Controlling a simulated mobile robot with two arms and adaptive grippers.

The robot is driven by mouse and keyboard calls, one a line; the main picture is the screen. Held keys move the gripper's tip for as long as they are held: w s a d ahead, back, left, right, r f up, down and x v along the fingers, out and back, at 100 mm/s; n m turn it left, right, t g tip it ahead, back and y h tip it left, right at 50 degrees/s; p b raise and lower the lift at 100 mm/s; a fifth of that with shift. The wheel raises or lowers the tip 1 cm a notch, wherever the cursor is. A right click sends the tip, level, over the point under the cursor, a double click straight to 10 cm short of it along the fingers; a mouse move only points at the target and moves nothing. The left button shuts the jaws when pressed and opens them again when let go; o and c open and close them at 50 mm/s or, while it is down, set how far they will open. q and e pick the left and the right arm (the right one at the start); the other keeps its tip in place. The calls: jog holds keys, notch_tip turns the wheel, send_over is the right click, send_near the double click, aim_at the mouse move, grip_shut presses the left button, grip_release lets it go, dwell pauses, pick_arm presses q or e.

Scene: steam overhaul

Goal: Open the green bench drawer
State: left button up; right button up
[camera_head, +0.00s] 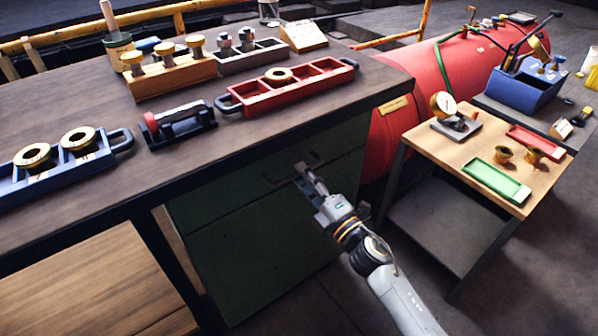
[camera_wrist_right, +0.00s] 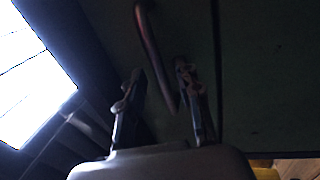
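The dark green bench drawer (camera_head: 235,190) is the upper front of the cabinet under the bench top, and it looks shut. Its dark bar handle (camera_head: 274,181) is partly covered by my right gripper (camera_head: 302,170), which reaches the drawer front from the lower right. In the right wrist view, my right gripper (camera_wrist_right: 158,88) has its two fingers apart. The handle (camera_wrist_right: 152,50) runs lengthwise in the gap between them, against the dark green front (camera_wrist_right: 262,70). I cannot tell whether either finger touches it. My left gripper is not in view.
The bench top (camera_head: 200,185) holds a red tray (camera_head: 300,92), a blue tray (camera_head: 90,153) and wooden and grey holders. A lower green front (camera_head: 260,245) sits below the drawer. A small side table (camera_head: 445,150) and a red tank (camera_head: 388,140) stand to the right.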

jog(key=shift+x, duration=1.15)
grip_shut()
